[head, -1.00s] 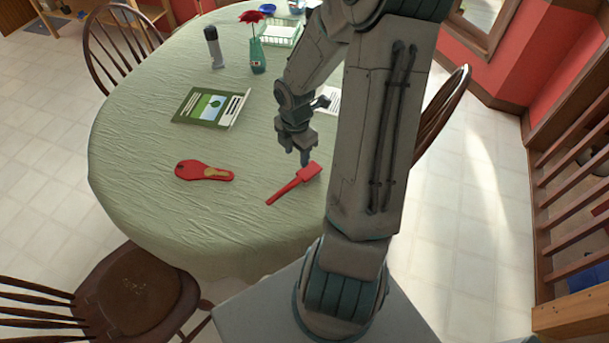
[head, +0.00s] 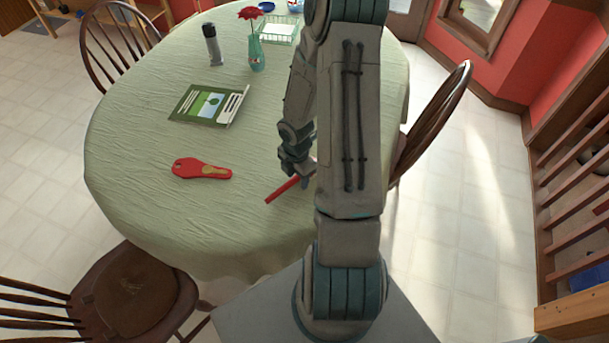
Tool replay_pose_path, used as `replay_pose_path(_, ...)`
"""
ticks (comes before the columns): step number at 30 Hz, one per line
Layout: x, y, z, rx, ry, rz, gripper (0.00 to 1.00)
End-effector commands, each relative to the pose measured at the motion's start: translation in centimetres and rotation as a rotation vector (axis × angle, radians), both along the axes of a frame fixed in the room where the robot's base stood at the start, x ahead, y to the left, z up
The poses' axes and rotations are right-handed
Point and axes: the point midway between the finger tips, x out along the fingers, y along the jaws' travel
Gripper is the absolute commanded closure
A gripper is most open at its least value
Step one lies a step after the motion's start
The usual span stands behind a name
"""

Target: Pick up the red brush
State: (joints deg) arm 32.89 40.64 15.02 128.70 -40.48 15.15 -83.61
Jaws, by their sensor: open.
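The red brush (head: 283,189) lies on the green-clothed table (head: 240,225), near its front right part. Its straight handle points to the lower left. Its wider head is mostly hidden behind my gripper and arm. My gripper (head: 303,178) is open, pointing down over the head end of the brush. The fingertips are partly hidden, and I cannot tell whether they touch the brush.
A flat red object with a tan patch (head: 202,170) lies left of the brush. Farther back are a green booklet (head: 208,104), a grey bottle (head: 212,45), a flower vase (head: 256,53) and a wire basket (head: 280,30). Wooden chairs (head: 135,290) surround the table.

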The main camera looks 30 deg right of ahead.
Motion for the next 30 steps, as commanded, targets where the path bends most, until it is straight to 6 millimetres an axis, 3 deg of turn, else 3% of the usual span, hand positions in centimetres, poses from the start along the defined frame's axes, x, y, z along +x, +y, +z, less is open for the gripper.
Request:
replay_pose_path(6,0.0,0.0,0.0,0.0,-0.001,0.0,0.54)
replay_pose_path(10,0.0,0.0,0.0,0.0,-0.001,0.0,0.88)
replay_pose_path(23,0.1,0.0,0.6,0.001,-0.003,-0.001,0.88)
replay_pose_path(30,0.1,-0.1,4.0,-0.002,-0.006,-0.004,0.88)
